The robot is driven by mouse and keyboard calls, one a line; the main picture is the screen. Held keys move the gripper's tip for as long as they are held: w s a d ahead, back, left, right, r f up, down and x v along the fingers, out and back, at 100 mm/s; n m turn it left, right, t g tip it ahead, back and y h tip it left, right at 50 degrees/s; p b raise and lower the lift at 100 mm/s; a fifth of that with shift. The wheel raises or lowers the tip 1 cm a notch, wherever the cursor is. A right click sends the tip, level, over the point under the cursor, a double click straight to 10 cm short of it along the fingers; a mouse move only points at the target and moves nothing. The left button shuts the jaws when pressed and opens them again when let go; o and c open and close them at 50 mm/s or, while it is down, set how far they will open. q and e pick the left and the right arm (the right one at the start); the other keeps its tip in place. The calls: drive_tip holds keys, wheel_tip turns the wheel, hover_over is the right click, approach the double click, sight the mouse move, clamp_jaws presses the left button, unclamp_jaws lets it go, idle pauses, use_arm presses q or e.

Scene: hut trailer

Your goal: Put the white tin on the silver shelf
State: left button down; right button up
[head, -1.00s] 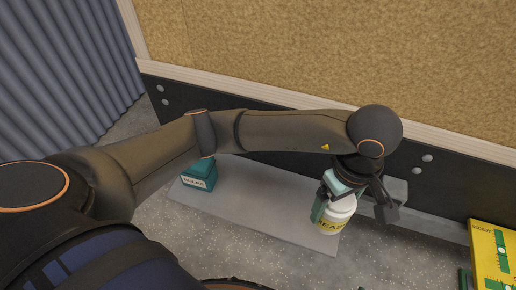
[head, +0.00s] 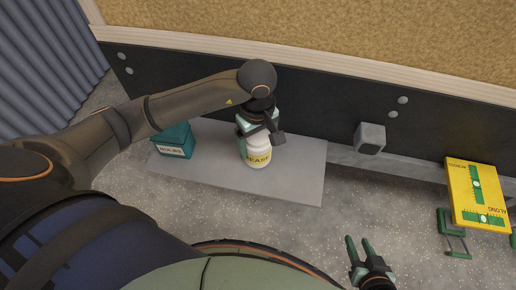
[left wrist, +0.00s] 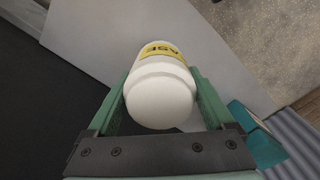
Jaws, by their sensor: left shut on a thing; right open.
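The white tin (head: 258,155) has a yellow label with dark letters. My left gripper (head: 258,128) is shut on its upper part from above. In the left wrist view the tin (left wrist: 160,95) is between the green fingers of the left gripper (left wrist: 162,100). The tin is upright over the silver shelf (head: 295,182); I cannot tell whether its base touches. The shelf also shows in the left wrist view (left wrist: 100,35). My right gripper (head: 360,250) is open and empty at the bottom of the head view.
A teal box (head: 174,141) labelled as bolts or similar stands on the shelf's left end; it also shows in the left wrist view (left wrist: 258,140). A grey block (head: 370,138) is on the dark wall. A yellow sign (head: 478,192) is at the right. The shelf's right part is clear.

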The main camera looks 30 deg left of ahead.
use_arm(q)
wheel_tip(320, 180, down, 2)
drive_tip(key=shift+d+f, duration=0.15)
drive_tip(key=shift+f, duration=0.1)
drive_tip(key=shift+f, duration=0.15)
drive_tip(key=shift+f+b, duration=0.15)
drive_tip(key=shift+b, duration=0.2)
unclamp_jaws()
